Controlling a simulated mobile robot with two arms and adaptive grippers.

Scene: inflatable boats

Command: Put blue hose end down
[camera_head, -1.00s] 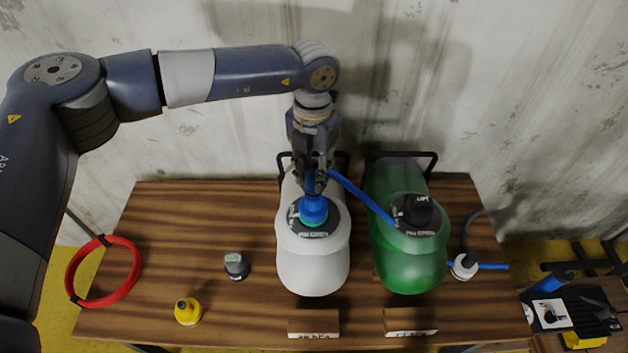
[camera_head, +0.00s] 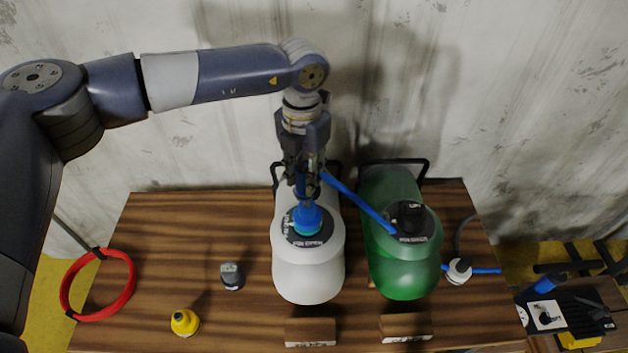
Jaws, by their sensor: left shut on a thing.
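My left gripper (camera_head: 305,178) points down above the white boat (camera_head: 308,276) and is shut on the blue hose end (camera_head: 307,216). The blue hose end is upright at the round black valve plate (camera_head: 322,238) on top of the white boat; a green ring shows at its foot. I cannot tell whether it is seated in the valve or just over it. The blue hose (camera_head: 352,200) runs from the gripper to the right, across the green boat (camera_head: 400,274). My right gripper is not in view.
The boats lie on a brown wooden table (camera_head: 190,235). A red hose ring (camera_head: 130,290), a grey cap (camera_head: 231,276) and a yellow cap (camera_head: 184,322) are at left. Wooden blocks (camera_head: 310,332) stand at the front edge. A white fitting (camera_head: 458,271) is at right.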

